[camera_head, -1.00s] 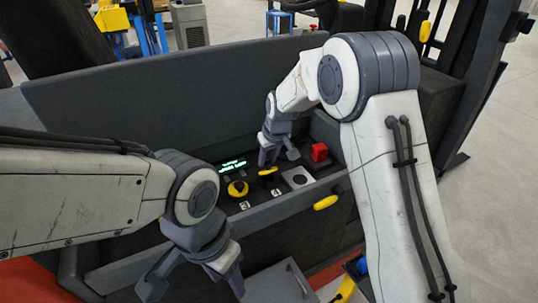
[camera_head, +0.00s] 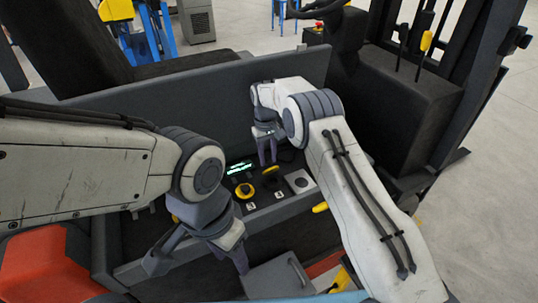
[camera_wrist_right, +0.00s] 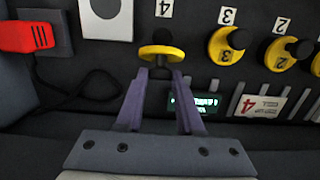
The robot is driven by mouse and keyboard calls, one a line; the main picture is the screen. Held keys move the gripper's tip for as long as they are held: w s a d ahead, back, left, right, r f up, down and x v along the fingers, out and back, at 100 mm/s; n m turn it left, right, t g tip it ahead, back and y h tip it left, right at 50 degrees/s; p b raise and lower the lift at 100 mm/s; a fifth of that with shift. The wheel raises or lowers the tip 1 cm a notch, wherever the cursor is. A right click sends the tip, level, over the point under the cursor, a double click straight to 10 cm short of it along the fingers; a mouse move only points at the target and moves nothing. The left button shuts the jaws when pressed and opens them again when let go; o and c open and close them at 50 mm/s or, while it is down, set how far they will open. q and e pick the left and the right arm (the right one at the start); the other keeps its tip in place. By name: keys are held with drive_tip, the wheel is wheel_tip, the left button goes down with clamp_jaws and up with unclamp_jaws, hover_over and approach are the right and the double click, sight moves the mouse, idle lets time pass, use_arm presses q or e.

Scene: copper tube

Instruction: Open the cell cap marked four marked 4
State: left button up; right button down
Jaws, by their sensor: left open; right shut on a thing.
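The yellow cap by the label 4 (camera_wrist_right: 163,9) shows nearly edge-on in the right wrist view (camera_wrist_right: 162,53), tilted unlike the neighbouring caps, with its black knob above it. In the head view, this cap (camera_head: 271,170) is just above the panel. My right gripper (camera_head: 268,158) is shut on it; in the right wrist view its fingertips (camera_wrist_right: 162,73) meet at the cap's near edge. What lies under the cap is hard to make out. My left gripper (camera_head: 198,264) is open and empty in front of the panel's near edge.
A red block (camera_wrist_right: 27,37) and a plate with a dark round centre (camera_wrist_right: 106,15) lie left.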

idle(0.3)
drive_tip(key=c, duration=0.6)
unclamp_jaws()
drive_tip(key=shift+o, duration=0.2)
drive_tip(key=shift+r, duration=0.1)
drive_tip(key=shift+w+r+b, duration=0.15)
drive_tip(key=shift+r+b, duration=0.15)
wheel_tip(320, 180, up, 10)
drive_tip(key=b, duration=0.2)
drive_tip(key=shift+w+a+f, duration=0.15)
drive_tip(key=shift+w+a, duration=0.05)
drive_tip(key=shift+w, duration=0.2)
